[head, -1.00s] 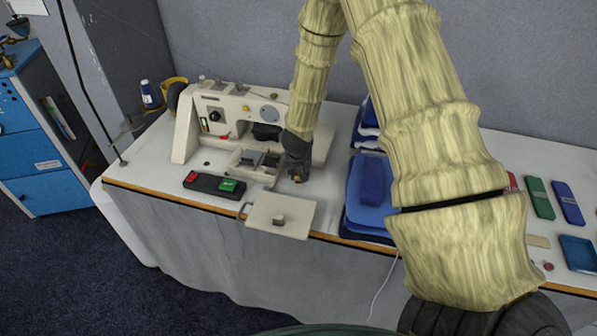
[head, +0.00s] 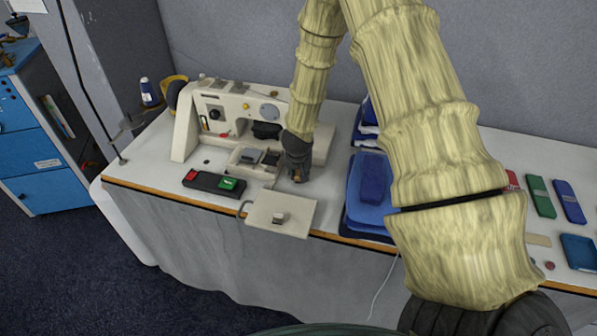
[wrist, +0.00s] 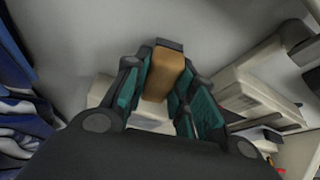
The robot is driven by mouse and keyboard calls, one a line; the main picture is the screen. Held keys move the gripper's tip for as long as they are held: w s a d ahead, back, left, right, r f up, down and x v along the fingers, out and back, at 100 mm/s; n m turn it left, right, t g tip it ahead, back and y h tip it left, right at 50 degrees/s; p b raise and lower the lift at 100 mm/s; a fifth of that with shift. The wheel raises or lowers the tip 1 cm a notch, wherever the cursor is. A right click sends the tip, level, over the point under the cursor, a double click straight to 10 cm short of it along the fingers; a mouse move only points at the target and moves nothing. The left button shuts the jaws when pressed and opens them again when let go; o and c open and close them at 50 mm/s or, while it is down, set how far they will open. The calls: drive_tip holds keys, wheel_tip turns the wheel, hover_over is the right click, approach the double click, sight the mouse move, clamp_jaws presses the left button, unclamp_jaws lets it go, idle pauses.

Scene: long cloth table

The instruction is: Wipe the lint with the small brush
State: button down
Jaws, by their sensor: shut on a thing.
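My gripper (head: 298,174) is low over the white table, just in front of the sewing machine's right part. In the wrist view its teal-padded fingers (wrist: 158,90) are shut on the small brush (wrist: 157,78), which shows as a tan block with a dark end. In the head view the brush is tiny and mostly hidden by the gripper. I cannot tell whether it touches the table. I cannot make out any lint in either view.
The cream sewing machine (head: 237,113) stands close on the left and behind. A black switch box (head: 203,182) and a cream plate with a knob (head: 262,208) lie in front.

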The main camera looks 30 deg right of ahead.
drive_tip(key=shift+f+b, duration=0.3)
drive_tip(key=shift+f, duration=0.25)
drive_tip(key=shift+d, duration=0.1)
drive_tip(key=shift+w+d+r+p, duration=0.15)
drive_tip(key=shift+w+d+p, duration=0.4)
drive_tip(key=shift+d, duration=0.05)
drive_tip(key=shift+w+d+p, duration=0.5)
drive_tip(key=shift+w+d, duration=0.2)
drive_tip(key=shift+d, duration=0.15)
drive_tip(key=shift+s+a+f, duration=0.15)
drive_tip(key=shift+s+a, duration=0.55)
drive_tip(key=shift+a, duration=0.1)
drive_tip(key=shift+s+a+f, duration=0.1)
drive_tip(key=shift+s+a, duration=0.55)
drive_tip(key=shift+a, duration=0.15)
